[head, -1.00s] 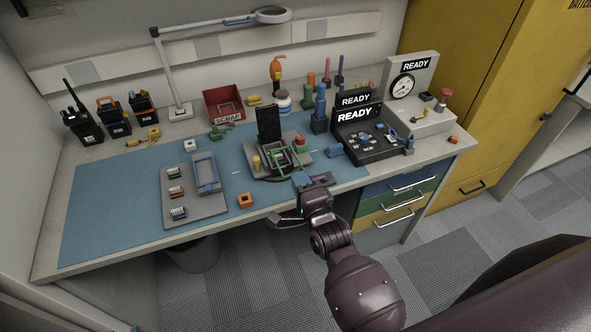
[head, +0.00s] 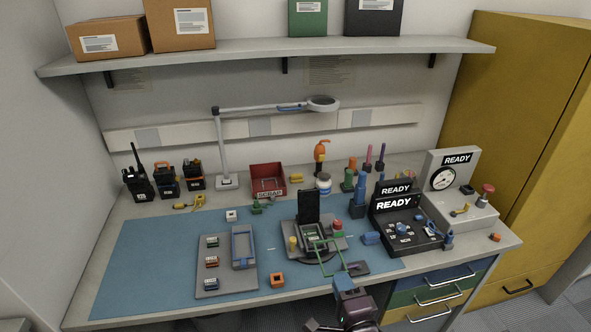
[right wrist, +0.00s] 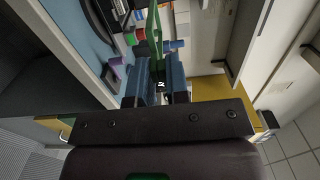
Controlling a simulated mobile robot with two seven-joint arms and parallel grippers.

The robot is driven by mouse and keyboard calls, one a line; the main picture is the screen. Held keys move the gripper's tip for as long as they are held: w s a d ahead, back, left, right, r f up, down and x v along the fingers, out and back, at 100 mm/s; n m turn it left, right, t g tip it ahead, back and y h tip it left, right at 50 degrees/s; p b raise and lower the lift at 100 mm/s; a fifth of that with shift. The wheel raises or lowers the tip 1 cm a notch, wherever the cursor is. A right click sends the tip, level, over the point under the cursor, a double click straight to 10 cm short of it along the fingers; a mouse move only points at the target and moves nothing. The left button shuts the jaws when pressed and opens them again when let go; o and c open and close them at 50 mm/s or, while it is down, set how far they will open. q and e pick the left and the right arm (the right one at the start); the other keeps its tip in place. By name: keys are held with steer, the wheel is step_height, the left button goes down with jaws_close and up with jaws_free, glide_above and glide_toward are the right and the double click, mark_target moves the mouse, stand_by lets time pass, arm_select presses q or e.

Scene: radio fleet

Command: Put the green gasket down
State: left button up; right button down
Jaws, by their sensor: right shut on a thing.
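The green gasket (head: 317,258) is a thin rectangular loop. My right gripper (head: 344,283) has blue fingertips shut on its near end, at the front edge of the bench. In the right wrist view the gasket (right wrist: 153,32) rises from between the blue fingers (right wrist: 158,82). My left gripper is not in view.
A grey tray (head: 205,280) with small modules lies left of the fixture on the blue mat (head: 140,265). A small orange part (head: 277,280) lies between them. A black READY box (head: 415,250) stands at right, a red scrap bin (head: 267,178) behind. The mat's left part is clear.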

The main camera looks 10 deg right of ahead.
steer(key=shift+f, duration=0.1)
steer(key=w+d+r+h+b, duration=0.1)
steer(key=d+r+b, duration=0.1)
steer(key=r, duration=0.9)
steer(key=shift+d+r+m, duration=0.35)
steer(key=shift+d+m, duration=0.05)
steer(key=shift+d, duration=0.15)
